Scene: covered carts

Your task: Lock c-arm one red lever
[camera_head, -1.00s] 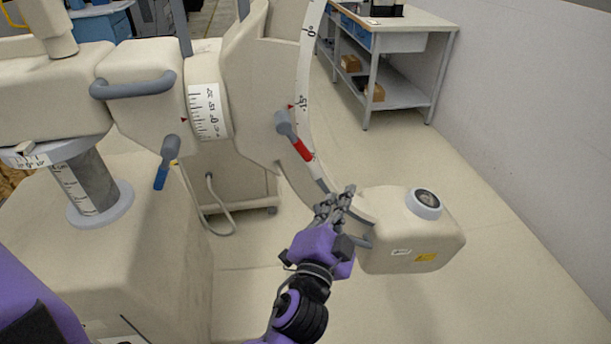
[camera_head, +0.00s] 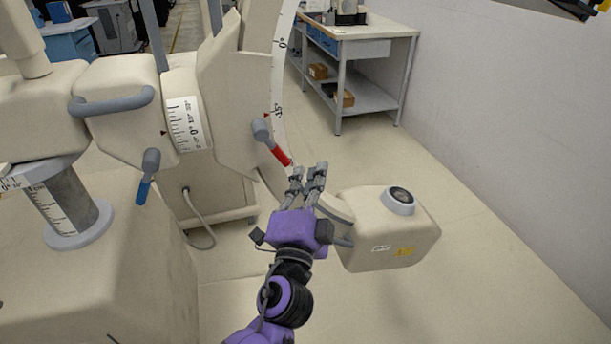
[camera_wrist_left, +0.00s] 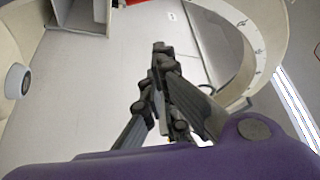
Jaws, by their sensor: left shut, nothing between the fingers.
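The red lever (camera_head: 281,156) sits on a grey pivot (camera_head: 261,131) beside the c-arm's curved scale. It slants down to the right. The curved c-arm (camera_head: 281,75) also shows at the right of the left wrist view (camera_wrist_left: 273,35). My left gripper (camera_head: 307,168) is shut and empty, just right of the lever's red lower end. I cannot tell whether they touch. In the left wrist view the gripper's fingers (camera_wrist_left: 160,60) come together at the tips, and I cannot make out the lever there. My right gripper is not in view.
A blue-handled lever (camera_head: 147,178) and a grey bar handle (camera_head: 112,103) are on the left of the machine. The c-arm's lower housing (camera_head: 375,240) lies right of my gripper. A workbench (camera_head: 370,30) stands behind. The floor at right is clear.

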